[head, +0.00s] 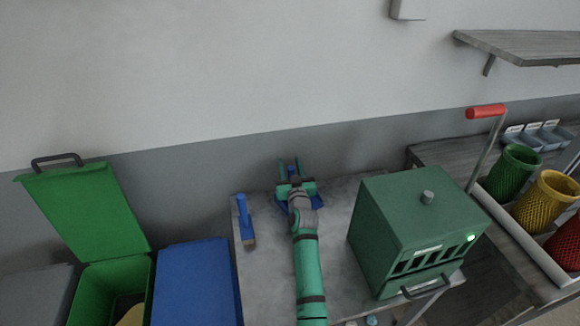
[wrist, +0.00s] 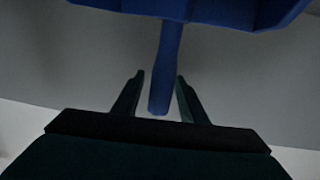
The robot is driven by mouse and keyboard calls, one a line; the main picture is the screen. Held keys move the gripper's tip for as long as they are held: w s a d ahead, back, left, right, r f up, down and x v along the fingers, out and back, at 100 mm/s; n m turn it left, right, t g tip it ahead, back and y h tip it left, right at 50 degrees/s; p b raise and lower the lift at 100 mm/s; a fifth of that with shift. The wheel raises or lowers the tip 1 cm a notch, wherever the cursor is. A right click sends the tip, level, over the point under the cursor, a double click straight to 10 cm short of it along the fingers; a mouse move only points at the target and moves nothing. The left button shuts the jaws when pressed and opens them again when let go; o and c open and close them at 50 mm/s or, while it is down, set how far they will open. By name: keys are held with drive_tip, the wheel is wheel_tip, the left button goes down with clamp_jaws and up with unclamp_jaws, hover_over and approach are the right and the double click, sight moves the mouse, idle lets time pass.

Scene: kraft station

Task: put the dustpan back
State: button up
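The blue dustpan (head: 317,203) is on the grey table, mostly hidden behind my gripper (head: 290,162) in the head view. In the wrist view, the dustpan's wide pan (wrist: 215,10) fills the top edge and its handle (wrist: 163,70) points down toward my gripper (wrist: 159,76). The handle's end lies between my two fingers, with a gap visible on each side. My gripper is open, and I cannot tell whether either finger touches the handle.
A blue hand brush (head: 244,215) lies left on the table (head: 335,200). A green box-shaped machine (head: 400,225) stands right. An open green bin (head: 85,215) and a blue bin (head: 197,280) stand left. The wall is behind the table.

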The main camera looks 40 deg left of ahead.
drive_tip(key=v, duration=1.2)
drive_tip(key=shift+r, duration=0.1)
